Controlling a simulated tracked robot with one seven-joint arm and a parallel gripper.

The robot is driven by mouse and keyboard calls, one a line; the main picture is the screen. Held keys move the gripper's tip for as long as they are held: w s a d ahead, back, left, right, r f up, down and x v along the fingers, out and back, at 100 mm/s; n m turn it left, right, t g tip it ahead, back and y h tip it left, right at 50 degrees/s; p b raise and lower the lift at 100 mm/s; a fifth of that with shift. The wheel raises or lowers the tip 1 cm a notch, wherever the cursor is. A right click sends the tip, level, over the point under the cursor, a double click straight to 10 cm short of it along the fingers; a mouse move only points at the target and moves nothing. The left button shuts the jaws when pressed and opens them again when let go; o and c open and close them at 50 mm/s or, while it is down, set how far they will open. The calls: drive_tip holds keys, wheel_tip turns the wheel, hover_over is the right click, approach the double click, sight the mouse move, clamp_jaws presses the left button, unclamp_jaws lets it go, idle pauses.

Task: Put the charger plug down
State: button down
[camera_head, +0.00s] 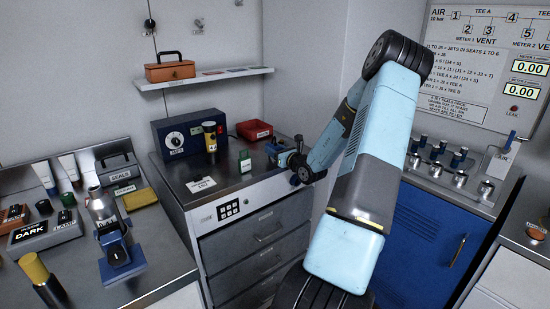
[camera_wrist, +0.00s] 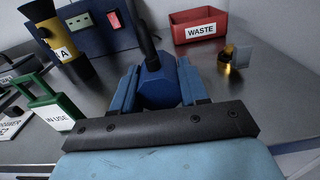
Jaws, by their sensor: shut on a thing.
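The charger plug (camera_wrist: 160,88) is a dark blue, many-sided block with a black cable or stem rising from its top in the wrist view. My gripper (camera_wrist: 157,80) is shut on it, with one blue finger on each side. In the head view my gripper (camera_head: 279,150) is small, over the right end of the steel counter (camera_head: 225,178), and I cannot tell the plug from the fingers there. The plug looks upright and low over the counter. Its underside is hidden, so I cannot tell whether it touches.
A red WASTE bin (camera_wrist: 199,27) stands behind the plug. A blue box (camera_wrist: 100,25) with a red switch, a yellow-black cylinder (camera_wrist: 62,42) and a green IN USE tag (camera_wrist: 52,112) stand left. A small amber item (camera_wrist: 226,58) is right. Bare counter lies between.

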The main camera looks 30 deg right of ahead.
drive_tip(key=shift+f, duration=1.45)
drive_tip(key=c, duration=0.6)
unclamp_jaws()
drive_tip(key=shift+f, duration=0.1)
